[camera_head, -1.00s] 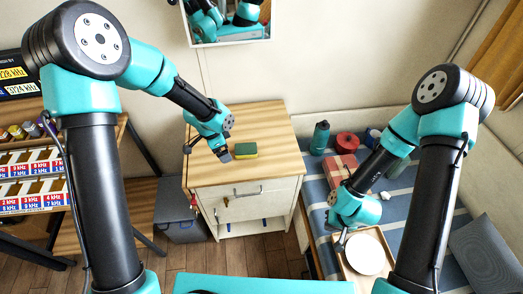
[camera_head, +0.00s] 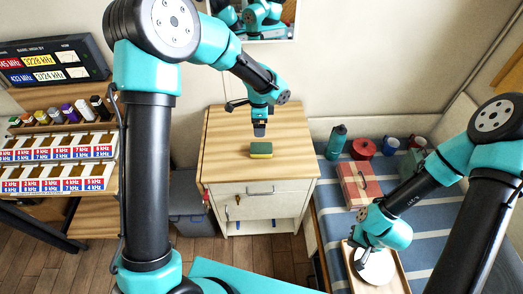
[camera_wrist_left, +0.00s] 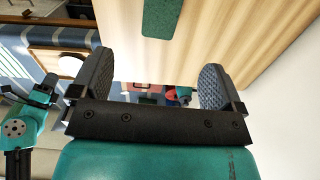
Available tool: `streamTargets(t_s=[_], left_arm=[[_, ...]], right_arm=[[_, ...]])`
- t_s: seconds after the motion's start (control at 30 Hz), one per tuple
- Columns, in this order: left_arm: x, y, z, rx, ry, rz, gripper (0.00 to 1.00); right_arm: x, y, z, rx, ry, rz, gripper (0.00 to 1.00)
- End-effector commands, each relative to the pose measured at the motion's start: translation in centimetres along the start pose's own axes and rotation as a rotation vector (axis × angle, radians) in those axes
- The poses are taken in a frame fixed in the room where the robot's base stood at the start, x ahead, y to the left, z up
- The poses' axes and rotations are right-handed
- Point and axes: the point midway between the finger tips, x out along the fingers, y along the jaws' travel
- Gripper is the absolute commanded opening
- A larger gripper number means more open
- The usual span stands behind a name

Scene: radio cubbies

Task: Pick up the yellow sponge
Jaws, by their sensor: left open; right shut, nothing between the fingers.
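The yellow sponge (camera_head: 261,149), with a green top layer and a yellow lower side, lies on the wooden top of the cabinet (camera_head: 225,165). My left gripper (camera_head: 259,131) hangs just behind the sponge in the head view, apart from it and pointing down. In the left wrist view my left gripper (camera_wrist_left: 155,84) is open with nothing between its fingers. The green face of the sponge (camera_wrist_left: 157,17) shows at the top edge there, beyond the fingers. My right gripper (camera_head: 362,264) is shut and empty by the plate on the right.
A white plate (camera_head: 375,268) sits on a wooden tray (camera_head: 395,286) on the blue striped bed (camera_head: 426,205). The cabinet top around the sponge is clear.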

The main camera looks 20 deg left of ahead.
Motion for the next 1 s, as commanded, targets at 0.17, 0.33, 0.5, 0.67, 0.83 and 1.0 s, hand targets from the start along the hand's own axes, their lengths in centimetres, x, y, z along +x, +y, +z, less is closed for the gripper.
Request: streamTargets(t_s=[0.17, 0.33, 0.5, 0.67, 0.83, 1.0], left_arm=[[3.3, 0.1, 0.0, -0.001, -0.001, 0.004, 0.94], [6.2, 0.1, 0.0, -0.001, -0.002, 0.004, 0.94], [8.8, 0.0, 0.0, 0.0, -0.001, 0.003, 0.94], [9.8, 0.0, -0.1, 0.0, 0.0, 0.0, 0.94], [9.9, 0.0, -0.1, -0.001, 0.001, 0.0, 0.94], [10.0, 0.0, -0.1, -0.001, 0.0, 0.001, 0.94]], right_arm=[[0.0, 0.0, 0.0, 0.0, 0.0, 0.0, 0.0], [0.0, 0.0, 0.0, 0.0, 0.0, 0.0, 0.0], [0.0, 0.0, 0.0, 0.0, 0.0, 0.0, 0.0], [0.0, 0.0, 0.0, 0.0, 0.0, 0.0, 0.0], [0.0, 0.0, 0.0, 0.0, 0.0, 0.0, 0.0], [0.0, 0.0, 0.0, 0.0, 0.0, 0.0, 0.0]])
